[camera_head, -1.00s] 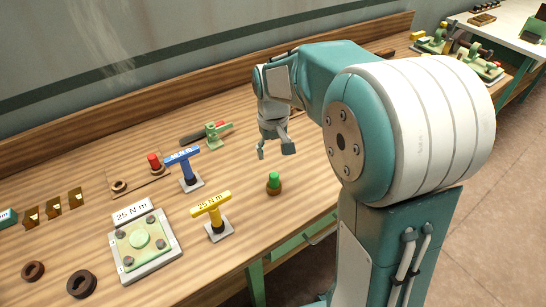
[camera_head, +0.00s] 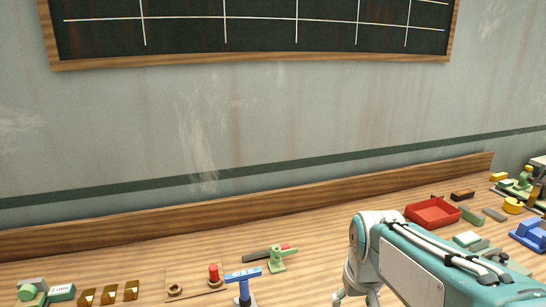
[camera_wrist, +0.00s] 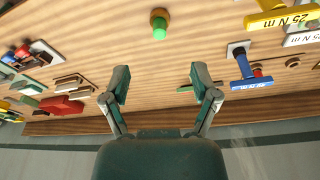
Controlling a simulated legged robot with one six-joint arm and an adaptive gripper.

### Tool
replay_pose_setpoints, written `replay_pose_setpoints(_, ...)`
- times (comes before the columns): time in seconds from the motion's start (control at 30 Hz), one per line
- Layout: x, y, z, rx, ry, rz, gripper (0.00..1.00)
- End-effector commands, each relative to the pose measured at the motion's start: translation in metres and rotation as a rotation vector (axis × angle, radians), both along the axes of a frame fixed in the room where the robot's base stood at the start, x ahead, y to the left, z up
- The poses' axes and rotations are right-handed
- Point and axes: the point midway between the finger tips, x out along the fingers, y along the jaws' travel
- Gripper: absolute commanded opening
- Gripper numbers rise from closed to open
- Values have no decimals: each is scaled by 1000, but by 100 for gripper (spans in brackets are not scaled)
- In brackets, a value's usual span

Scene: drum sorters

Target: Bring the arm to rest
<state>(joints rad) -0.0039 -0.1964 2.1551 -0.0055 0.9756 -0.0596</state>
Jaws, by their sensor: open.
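My gripper (camera_head: 356,297) hangs over the wooden bench at the bottom edge of the head view, partly cut off. In the wrist view, my gripper (camera_wrist: 160,77) has its two fingers spread wide with only bench top between them. My teal and white arm (camera_head: 425,262) reaches in from the lower right of the head view. A green peg in a brown base (camera_wrist: 159,24) stands beyond the fingertips in the wrist view, apart from them.
A blue T-handle tool (camera_head: 243,284), a green clamp-like piece (camera_head: 280,260) and a red peg (camera_head: 214,273) stand left of the arm. A red tray (camera_head: 432,213) lies behind it. A yellow 25 N m tool (camera_wrist: 283,16) shows in the wrist view. The wall (camera_head: 250,130) rises behind the bench.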

Motion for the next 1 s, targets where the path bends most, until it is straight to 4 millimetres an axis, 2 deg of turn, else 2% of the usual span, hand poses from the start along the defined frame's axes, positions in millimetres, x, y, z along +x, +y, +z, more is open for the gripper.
replay_pose_setpoints(0.03, -14, 0, 8, 2, -34, -7, 78)
replay_pose_setpoints(0.2, -56, 0, 20, 9, -126, -26, 78)
replay_pose_setpoints(0.4, -100, -1, 24, 20, -229, -49, 78)
replay_pose_setpoints(0.5, -113, -1, 22, 24, -264, -56, 78)
replay_pose_setpoints(0.63, -121, -1, 21, 26, -284, -62, 78)
replay_pose_setpoints(1.0, -122, -1, 20, 26, -284, -62, 78)
